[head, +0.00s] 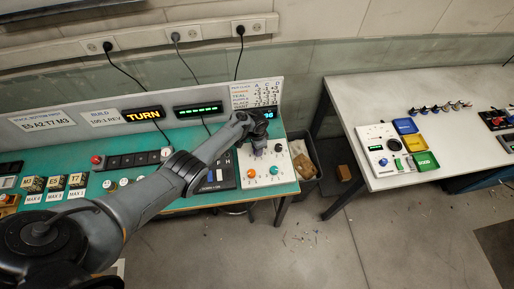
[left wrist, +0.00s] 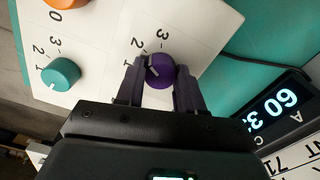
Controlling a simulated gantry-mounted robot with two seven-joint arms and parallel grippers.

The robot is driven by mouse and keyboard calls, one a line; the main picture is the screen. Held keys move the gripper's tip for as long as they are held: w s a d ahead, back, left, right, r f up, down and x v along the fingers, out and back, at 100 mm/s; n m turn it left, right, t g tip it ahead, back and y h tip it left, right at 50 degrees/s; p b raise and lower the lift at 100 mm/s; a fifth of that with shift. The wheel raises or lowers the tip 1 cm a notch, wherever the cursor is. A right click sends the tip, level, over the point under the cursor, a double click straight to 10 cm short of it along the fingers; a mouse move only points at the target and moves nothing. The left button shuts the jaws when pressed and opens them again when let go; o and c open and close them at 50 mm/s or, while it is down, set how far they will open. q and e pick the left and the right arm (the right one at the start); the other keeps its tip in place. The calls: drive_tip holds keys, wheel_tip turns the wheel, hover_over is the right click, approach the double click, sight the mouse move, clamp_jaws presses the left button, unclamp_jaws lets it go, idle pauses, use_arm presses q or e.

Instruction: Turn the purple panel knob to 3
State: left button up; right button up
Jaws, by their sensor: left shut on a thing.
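The purple knob (left wrist: 159,70) sits on a white panel (left wrist: 190,25) with the numbers 1, 2 and 3 printed around it. My left gripper (left wrist: 160,82) is shut on the knob, one finger on each side. The knob's short white mark points to the left in the left wrist view, roughly towards the 1. In the head view my left gripper (head: 258,143) is over the white panel (head: 264,182) and largely hides the purple knob. My right gripper is in neither view.
A teal knob (left wrist: 60,74) and an orange knob (left wrist: 66,2) are on the same panel. A lit display (left wrist: 276,108) stands beside it. In the head view a TURN sign (head: 143,114) is at the back of the green bench. A separate white table (head: 440,100) stands at right.

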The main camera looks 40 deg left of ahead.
use_arm(q)
drive_tip(key=m, duration=0.4)
drive_tip(key=shift+b, duration=0.3)
drive_tip(key=shift+m+b, duration=0.3)
drive_tip(key=shift+m, duration=1.3)
drive_tip(key=o, duration=1)
drive_tip(key=shift+o, duration=0.2)
drive_tip(key=shift+r+p, duration=0.3)
drive_tip(key=shift+r, duration=0.3)
wheel_tip(320, 180, up, 10)
drive_tip(key=p, duration=0.3)
drive_tip(key=shift+f+p, duration=0.2)
drive_tip(key=shift+p, duration=0.1)
